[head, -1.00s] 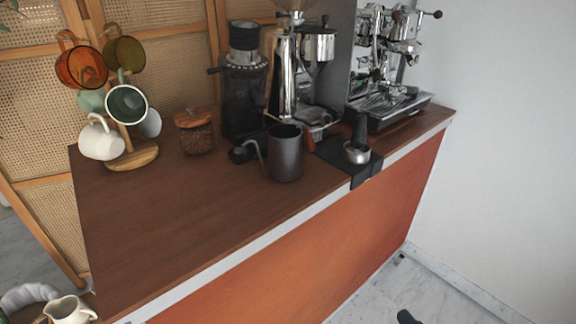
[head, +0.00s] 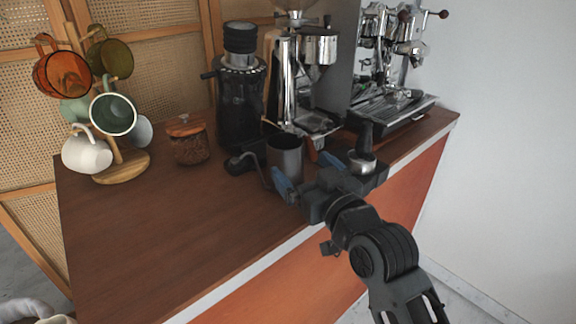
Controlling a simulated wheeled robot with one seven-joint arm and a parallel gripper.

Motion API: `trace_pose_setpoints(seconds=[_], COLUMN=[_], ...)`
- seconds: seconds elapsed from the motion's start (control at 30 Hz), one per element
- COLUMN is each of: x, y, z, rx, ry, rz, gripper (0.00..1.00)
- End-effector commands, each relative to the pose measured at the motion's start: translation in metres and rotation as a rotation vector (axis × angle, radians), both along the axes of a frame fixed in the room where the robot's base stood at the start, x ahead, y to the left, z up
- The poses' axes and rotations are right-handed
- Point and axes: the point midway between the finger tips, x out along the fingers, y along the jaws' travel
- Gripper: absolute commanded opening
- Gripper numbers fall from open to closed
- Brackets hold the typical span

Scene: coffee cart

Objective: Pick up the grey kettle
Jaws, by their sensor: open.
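The grey kettle (head: 287,154) stands upright on the wooden counter (head: 180,230), in front of the grinder. It is a dark grey cylinder with an open top, and its thin spout curves out to the left. My gripper (head: 285,174) is at the kettle's front side, its jaws apart with blue-tipped fingers. One finger overlaps the kettle's lower left in the picture and the other is at its right. The gripper hides the lower part of the kettle. I cannot tell whether the fingers touch it.
A portafilter (head: 362,157) on a black tamping mat stands close to the right of my gripper. A grinder (head: 291,90) and a black grinder (head: 241,100) stand behind. A lidded jar (head: 188,146) and mug tree (head: 122,165) are left. The counter's front left is clear.

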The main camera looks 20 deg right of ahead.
Motion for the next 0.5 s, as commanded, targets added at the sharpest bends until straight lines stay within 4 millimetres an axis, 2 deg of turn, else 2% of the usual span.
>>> trace_pose_setpoints(seconds=[0.5], x=[0.059], y=[0.003], z=[0.003], rx=[0.0], ry=[0.0], rz=[-0.001], gripper=[1.0])
